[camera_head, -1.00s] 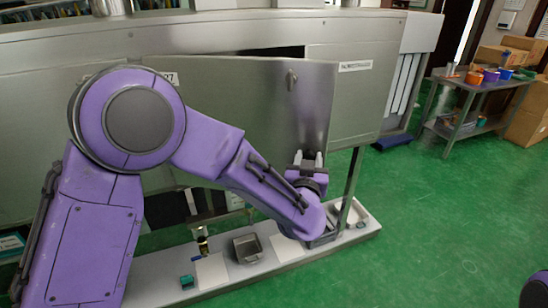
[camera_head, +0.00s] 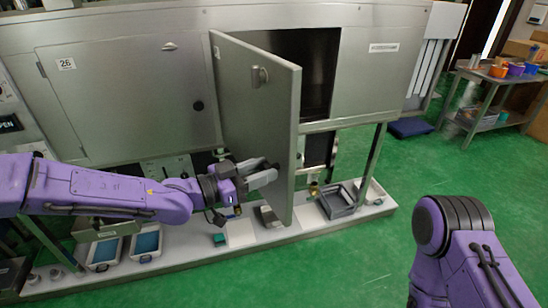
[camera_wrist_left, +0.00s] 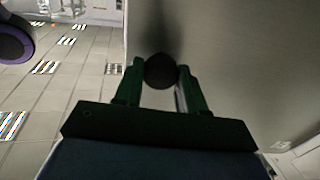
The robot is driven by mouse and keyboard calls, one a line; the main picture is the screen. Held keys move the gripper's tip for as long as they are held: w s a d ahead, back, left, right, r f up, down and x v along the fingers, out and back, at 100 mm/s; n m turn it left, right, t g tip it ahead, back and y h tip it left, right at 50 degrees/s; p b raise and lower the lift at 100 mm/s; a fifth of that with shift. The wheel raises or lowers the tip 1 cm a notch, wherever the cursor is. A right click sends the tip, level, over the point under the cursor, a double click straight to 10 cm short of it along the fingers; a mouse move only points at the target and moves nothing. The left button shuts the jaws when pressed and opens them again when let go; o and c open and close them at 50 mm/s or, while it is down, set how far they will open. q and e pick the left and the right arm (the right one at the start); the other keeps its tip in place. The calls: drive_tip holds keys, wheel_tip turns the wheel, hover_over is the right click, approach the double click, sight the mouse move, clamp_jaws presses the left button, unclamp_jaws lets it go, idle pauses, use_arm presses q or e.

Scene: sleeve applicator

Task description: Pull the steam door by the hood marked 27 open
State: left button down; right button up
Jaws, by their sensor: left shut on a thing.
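The steam door (camera_head: 255,125) is a grey metal panel that stands swung well out from the machine, hinged at its left side. A dark opening (camera_head: 305,65) shows behind it. No number 27 is readable now; the door to the left bears the label 26 (camera_head: 66,64). My left gripper (camera_head: 268,177) is at the lower outer part of the steam door. In the left wrist view its fingers (camera_wrist_left: 161,85) are shut on a dark round knob (camera_wrist_left: 160,70) on the door face. My right arm (camera_head: 460,245) shows at lower right; its gripper is out of view.
A low white ledge (camera_head: 180,254) with trays and small items runs below the doors. A grey bin (camera_head: 337,200) stands on it right of the steam door. A side table (camera_head: 490,95) with coloured containers is at right. The green floor in front is clear.

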use_arm(q)
drive_tip(key=shift+m+g+h, duration=0.5)
drive_tip(key=shift+m+g, duration=0.1)
drive_tip(key=shift+g, duration=0.3)
drive_tip(key=shift+w+p+v, duration=0.2)
drive_tip(key=shift+p+v, duration=0.55)
drive_tip(key=shift+v, duration=1.45)
use_arm(e)
drive_tip(key=shift+w+r, duration=0.1)
drive_tip(key=shift+r, duration=1)
use_arm(q)
drive_tip(key=shift+a+r, duration=0.1)
drive_tip(key=shift+r, duration=0.05)
drive_tip(key=c, duration=0.7)
unclamp_jaws()
drive_tip(key=b+v, duration=0.1)
drive_tip(key=v, duration=0.9)
drive_tip(key=shift+s+a, duration=0.1)
drive_tip(key=shift+a, duration=0.15)
use_arm(e)
drive_tip(key=shift+f, duration=0.75)
